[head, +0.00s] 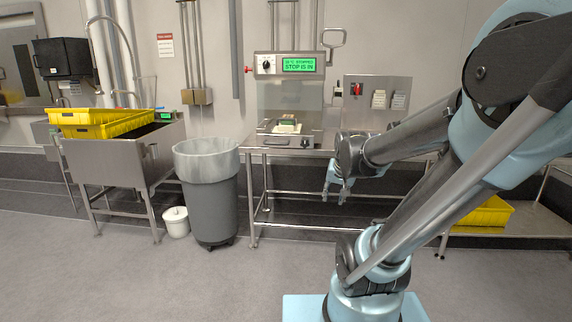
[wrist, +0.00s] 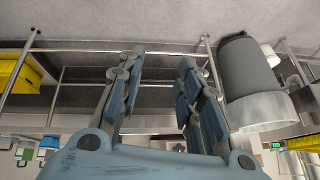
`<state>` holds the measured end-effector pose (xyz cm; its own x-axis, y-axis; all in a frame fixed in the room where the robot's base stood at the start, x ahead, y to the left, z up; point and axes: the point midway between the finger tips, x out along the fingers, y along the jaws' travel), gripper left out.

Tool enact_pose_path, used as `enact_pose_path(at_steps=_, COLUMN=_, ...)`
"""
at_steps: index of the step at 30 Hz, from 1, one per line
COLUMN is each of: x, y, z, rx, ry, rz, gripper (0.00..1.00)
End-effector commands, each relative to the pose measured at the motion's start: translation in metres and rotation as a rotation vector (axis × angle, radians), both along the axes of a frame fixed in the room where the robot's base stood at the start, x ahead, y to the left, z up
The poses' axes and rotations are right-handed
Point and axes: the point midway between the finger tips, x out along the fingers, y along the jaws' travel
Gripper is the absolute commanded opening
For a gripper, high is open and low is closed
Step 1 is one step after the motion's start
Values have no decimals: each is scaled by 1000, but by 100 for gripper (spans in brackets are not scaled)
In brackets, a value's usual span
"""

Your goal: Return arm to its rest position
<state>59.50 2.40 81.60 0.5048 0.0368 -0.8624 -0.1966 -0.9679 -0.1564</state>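My arm reaches in from the right in the head view. My gripper (head: 338,192) hangs in front of the steel table's right part, its fingers pointing down. In the wrist view my gripper (wrist: 160,70) has its two fingers spread apart. Nothing is between the fingers, so it is open and empty. The fingers look clear of the table and of everything around them.
A steel table (head: 256,185) carries a machine with a green display (head: 299,65). A grey bin (head: 210,200) and small white bucket (head: 176,222) stand left of it. A sink holds yellow crates (head: 100,122). Another yellow crate (head: 484,214) sits low right. The front floor is clear.

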Motion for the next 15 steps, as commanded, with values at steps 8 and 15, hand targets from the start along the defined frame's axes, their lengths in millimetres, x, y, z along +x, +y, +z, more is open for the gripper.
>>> enact_pose_path(at_steps=8, x=-86, y=-15, z=-27, rx=-83, ry=167, rz=116, gripper=33)
enact_pose_path(at_steps=15, x=-144, y=-22, z=-46, rx=-123, ry=286, rz=208, gripper=33)
